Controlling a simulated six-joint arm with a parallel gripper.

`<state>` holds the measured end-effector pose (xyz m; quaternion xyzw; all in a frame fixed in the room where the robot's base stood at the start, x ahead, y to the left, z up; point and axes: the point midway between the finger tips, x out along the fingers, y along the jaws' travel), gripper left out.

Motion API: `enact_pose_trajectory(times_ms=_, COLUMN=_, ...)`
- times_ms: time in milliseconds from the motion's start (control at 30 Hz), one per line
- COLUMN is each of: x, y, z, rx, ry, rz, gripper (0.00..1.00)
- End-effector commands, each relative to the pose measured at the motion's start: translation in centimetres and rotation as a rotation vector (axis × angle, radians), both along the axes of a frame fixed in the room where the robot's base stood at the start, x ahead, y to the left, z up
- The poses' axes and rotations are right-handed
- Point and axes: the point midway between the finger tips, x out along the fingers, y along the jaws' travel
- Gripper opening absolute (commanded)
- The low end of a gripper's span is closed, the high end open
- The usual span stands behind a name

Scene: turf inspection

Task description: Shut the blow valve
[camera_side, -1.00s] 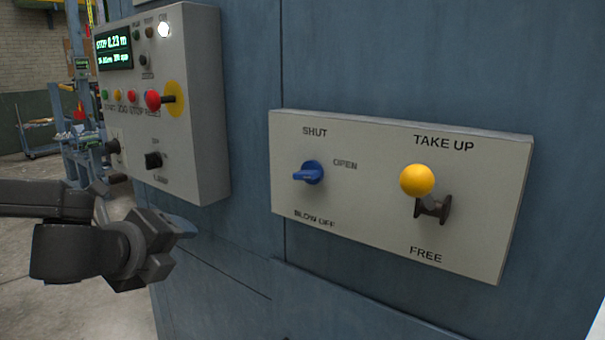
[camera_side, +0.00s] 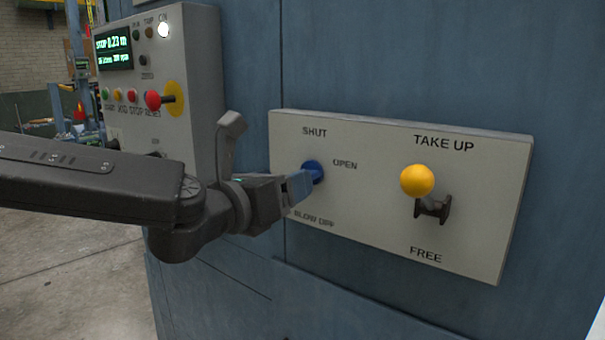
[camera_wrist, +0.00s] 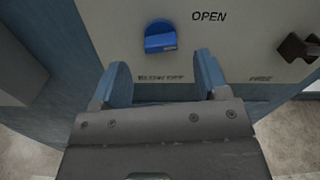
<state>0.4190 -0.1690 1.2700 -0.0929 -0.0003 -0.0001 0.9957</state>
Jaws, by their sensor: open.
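The blow valve is a blue knob (camera_side: 314,170) on a light grey panel, between the labels SHUT above, OPEN to its right and BLOW OFF below. In the wrist view the blue knob (camera_wrist: 160,38) sits just beyond the fingertips, its bar lying roughly level across the picture. My gripper (camera_side: 300,185) is in front of the knob in the side view and partly hides it. In the wrist view my gripper (camera_wrist: 161,72) has its two blue fingers spread apart with nothing between them. I cannot tell from the side view whether a finger touches the knob.
The yellow-ball lever (camera_side: 417,181) stands out from the same panel (camera_side: 380,235), right of the knob, between TAKE UP and FREE. A control box (camera_side: 203,90) with buttons and a lit display is on the left. The space below the panel is clear.

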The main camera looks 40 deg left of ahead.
Motion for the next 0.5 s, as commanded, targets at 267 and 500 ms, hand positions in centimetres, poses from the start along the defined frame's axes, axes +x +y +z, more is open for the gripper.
enact_pose_trajectory(times_ms=267, x=4.5, y=0.1, z=0.0, rx=-0.001, ry=0.002, rz=0.003, gripper=0.68)
enact_pose_trajectory(times_ms=500, x=5.6, y=0.1, z=0.0, rx=-0.001, ry=0.000, rz=0.001, gripper=0.68)
